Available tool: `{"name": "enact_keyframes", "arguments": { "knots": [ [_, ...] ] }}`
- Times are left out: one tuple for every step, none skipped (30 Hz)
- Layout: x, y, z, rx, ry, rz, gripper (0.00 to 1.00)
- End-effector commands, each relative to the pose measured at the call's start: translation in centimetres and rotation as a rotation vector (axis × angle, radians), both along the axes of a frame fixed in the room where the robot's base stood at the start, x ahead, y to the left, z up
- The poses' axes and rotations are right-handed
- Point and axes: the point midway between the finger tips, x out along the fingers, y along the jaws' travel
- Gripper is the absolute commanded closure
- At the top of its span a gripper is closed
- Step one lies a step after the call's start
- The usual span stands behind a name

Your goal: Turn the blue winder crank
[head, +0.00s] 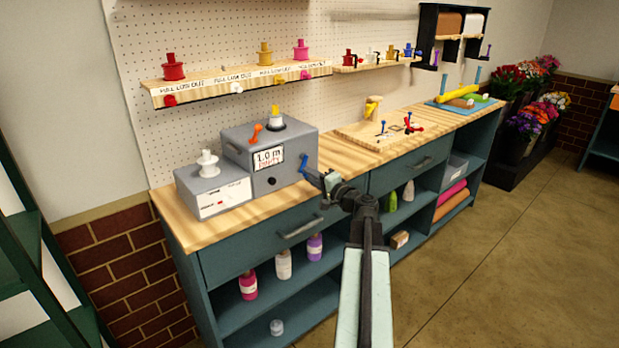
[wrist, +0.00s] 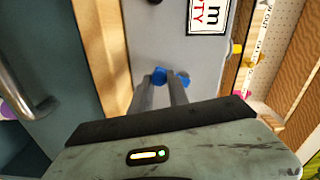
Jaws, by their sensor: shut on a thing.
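The blue winder crank (head: 304,162) is at the right side of that front face. My gripper (head: 318,178) reaches it from the right. In the wrist view my gripper (wrist: 168,84) has its two fingers shut on the blue crank (wrist: 182,77), and blue shows between and beside the fingertips. The winder's grey front (wrist: 160,40) fills the space behind them. Part of the crank is hidden by the fingers.
A lower grey box (head: 213,190) with a white spool stands left of the winder. An orange lever (head: 256,133) and a yellow-topped spool (head: 275,116) are on top. A drawer handle (head: 300,227) sticks out below the counter. A wooden board (head: 365,136) lies to the right.

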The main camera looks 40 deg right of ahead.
Motion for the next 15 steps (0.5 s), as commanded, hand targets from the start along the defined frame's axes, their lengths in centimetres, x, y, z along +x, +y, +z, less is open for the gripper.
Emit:
{"name": "enact_keyframes", "arguments": {
  "knots": [
    [0.12,0.10,0.05,0.000,-0.001,0.003,1.00],
    [0.12,0.10,0.05,0.000,-0.001,0.003,1.00],
    [0.11,0.10,0.05,0.000,-0.002,0.002,1.00],
    [0.11,0.10,0.04,0.000,-0.002,0.002,1.00],
    [0.11,0.09,0.04,0.000,-0.002,0.002,1.00],
    [0.11,0.08,0.04,0.000,-0.002,0.002,0.77],
    [0.10,0.08,0.04,0.000,-0.001,0.002,0.68],
    [0.09,0.07,0.04,0.000,-0.001,0.002,0.60],
    [0.07,0.05,0.03,-0.001,-0.001,0.002,0.57],
    [0.06,0.04,0.03,-0.001,-0.001,0.001,0.57],
    [0.05,0.03,0.02,-0.001,-0.001,0.001,0.57],
    [0.04,0.02,0.02,-0.001,-0.001,0.001,0.57],
    [0.03,0.01,0.02,-0.001,-0.001,0.001,0.57],
    [0.02,0.00,0.01,-0.001,0.000,0.000,0.57],
    [0.01,0.00,0.01,-0.001,0.000,0.000,0.57]
  ]
}}
